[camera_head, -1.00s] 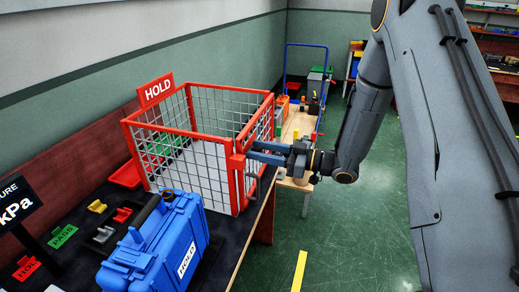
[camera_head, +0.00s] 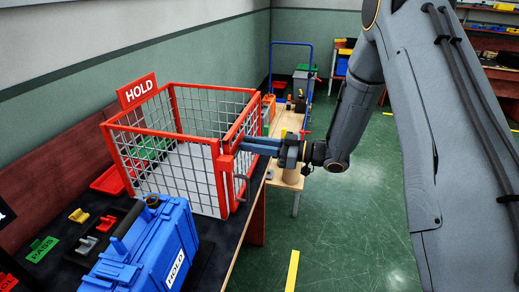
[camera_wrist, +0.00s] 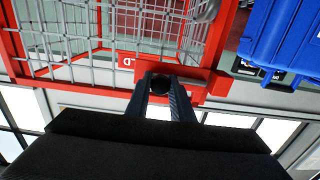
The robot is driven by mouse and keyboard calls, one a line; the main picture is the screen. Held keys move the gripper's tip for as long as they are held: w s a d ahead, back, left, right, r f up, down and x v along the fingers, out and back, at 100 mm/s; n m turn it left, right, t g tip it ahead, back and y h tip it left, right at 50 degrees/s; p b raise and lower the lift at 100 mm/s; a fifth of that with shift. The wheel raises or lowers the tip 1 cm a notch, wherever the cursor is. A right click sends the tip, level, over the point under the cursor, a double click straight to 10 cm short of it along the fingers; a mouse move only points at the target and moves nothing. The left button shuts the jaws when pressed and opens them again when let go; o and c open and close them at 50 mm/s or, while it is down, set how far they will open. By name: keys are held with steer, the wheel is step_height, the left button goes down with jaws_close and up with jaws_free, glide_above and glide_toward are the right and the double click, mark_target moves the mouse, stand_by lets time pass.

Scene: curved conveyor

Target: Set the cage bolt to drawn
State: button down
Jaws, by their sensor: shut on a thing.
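The red wire-mesh cage (camera_head: 168,133) stands on the dark bench with a red HOLD sign (camera_head: 137,91) at its back left corner. My gripper (camera_head: 243,146) reaches in from the right to the red post at the cage's front right corner. In the wrist view my gripper (camera_wrist: 160,78) is shut on a dark round knob (camera_wrist: 160,86), seemingly the cage bolt's, against the red frame.
A blue case (camera_head: 150,250) marked HOLD stands on the bench in front of the cage. Green PASS (camera_head: 42,248) and other coloured blocks lie at left. A wooden table (camera_head: 288,122) stands behind my gripper. The green floor (camera_head: 345,220) at right is clear.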

steer(key=shift+w+r, duration=0.1)
steer(key=shift+w, duration=0.1)
steer(key=c, duration=1.6)
jaws_free()
steer(key=shift+w, duration=0.1)
steer(key=shift+o, duration=0.2)
steer(key=b+v, duration=0.2)
steer(key=v, duration=0.5)
steer(key=shift+s+d, duration=0.2)
steer(key=shift+d, duration=0.15)
